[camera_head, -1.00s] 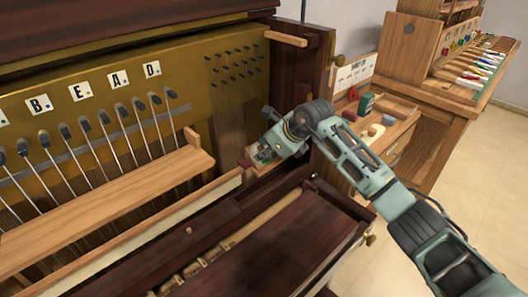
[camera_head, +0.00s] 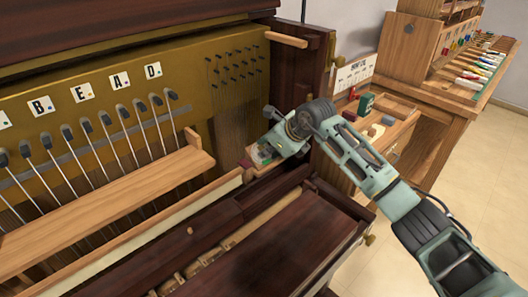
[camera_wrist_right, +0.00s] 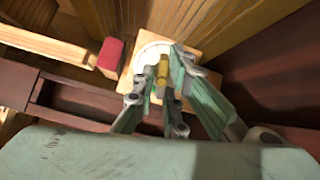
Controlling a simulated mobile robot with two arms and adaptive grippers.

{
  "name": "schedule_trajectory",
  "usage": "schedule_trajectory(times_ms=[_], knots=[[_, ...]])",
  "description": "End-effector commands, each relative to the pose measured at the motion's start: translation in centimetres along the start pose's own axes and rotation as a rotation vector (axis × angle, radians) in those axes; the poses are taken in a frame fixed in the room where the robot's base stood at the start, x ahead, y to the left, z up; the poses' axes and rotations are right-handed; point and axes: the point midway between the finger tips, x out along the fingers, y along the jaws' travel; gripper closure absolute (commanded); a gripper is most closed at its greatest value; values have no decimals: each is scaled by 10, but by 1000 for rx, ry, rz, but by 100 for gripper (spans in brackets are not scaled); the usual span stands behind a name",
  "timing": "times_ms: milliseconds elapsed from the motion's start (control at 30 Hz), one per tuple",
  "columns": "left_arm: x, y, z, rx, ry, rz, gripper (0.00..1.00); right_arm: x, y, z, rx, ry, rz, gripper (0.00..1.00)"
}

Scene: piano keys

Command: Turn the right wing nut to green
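The brass-yellow wing nut (camera_wrist_right: 163,70) shows in the right wrist view, standing in front of a white round dial (camera_wrist_right: 148,54) on a square wooden plate (camera_wrist_right: 205,14). My right gripper (camera_wrist_right: 164,66) has its two teal fingers drawn close on both sides of the nut and appears shut on it. In the head view, my right gripper (camera_head: 264,152) is at the right end of the key shelf and covers the nut. My left gripper is out of view.
A red-ended wooden block (camera_wrist_right: 111,56) is close left of the dial. The wooden rail (camera_head: 110,205) and hammers lie left of my gripper. The dark side post (camera_head: 300,75) rises close behind. A side table (camera_head: 385,135) with small blocks stands at right.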

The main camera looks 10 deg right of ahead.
Motion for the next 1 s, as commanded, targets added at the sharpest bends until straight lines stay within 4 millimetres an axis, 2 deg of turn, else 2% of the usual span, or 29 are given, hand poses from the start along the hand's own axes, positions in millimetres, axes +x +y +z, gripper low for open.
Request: schedule_trajectory(times_ms=[1000], knots=[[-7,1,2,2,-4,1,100,-3,-6,1,174,-5,-12,100]])
